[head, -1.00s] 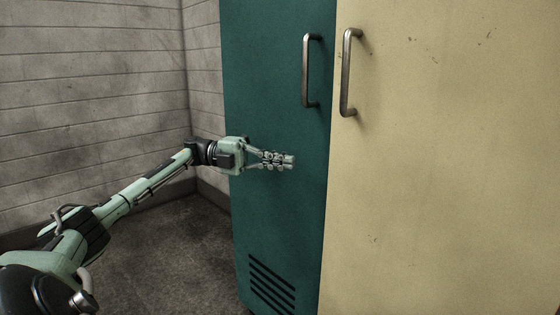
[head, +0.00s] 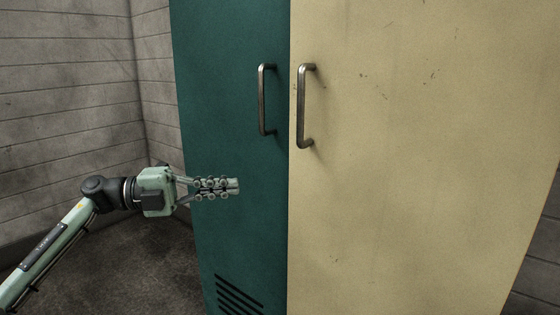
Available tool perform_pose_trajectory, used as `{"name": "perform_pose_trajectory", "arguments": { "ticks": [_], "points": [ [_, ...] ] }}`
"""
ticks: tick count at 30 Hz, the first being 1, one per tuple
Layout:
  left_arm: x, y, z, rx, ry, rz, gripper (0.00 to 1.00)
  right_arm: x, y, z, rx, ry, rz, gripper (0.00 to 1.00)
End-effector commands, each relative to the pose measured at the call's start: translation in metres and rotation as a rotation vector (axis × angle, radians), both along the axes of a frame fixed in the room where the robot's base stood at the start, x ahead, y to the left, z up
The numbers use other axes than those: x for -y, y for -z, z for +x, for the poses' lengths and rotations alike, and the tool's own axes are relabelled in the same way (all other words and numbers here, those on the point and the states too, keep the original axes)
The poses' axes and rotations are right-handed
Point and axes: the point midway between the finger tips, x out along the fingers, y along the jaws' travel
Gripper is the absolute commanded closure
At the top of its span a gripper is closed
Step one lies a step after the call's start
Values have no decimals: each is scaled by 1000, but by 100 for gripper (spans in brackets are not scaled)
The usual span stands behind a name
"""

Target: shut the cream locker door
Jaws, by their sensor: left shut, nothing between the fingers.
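The cream locker door (head: 410,170) fills the right of the head view. Its upright bar handle (head: 303,105) is near its left edge. That edge borders the green door (head: 235,215). The cream handle looks slightly larger than the green one, which suggests that the cream door stands a little forward; no clear gap shows and its exact angle cannot be told. My left gripper (head: 233,186) is shut and empty, pointing right in front of the green door, below the handles and left of the cream door's edge. Contact cannot be told. My right gripper is out of view.
The green door has its own bar handle (head: 264,100) and dark vent slots (head: 240,296) low down. A grey plank-like wall (head: 65,110) stands at the left and back. Bare dark floor (head: 130,270) shows left of the locker.

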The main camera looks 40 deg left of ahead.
Motion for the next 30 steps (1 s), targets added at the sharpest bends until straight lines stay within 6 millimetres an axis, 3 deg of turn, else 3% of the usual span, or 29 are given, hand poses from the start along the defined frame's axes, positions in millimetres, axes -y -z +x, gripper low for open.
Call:
{"name": "perform_pose_trajectory", "arguments": {
  "ticks": [3,8,22,30],
  "points": [
    [-2,-8,-14,-3,-51,19,100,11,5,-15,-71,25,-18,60],
    [2,-11,-11,0,-65,25,100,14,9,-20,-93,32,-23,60],
    [65,-12,58,2,-61,28,100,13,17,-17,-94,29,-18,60],
    [62,-12,92,2,-63,25,100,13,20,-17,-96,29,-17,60]
  ]
}}
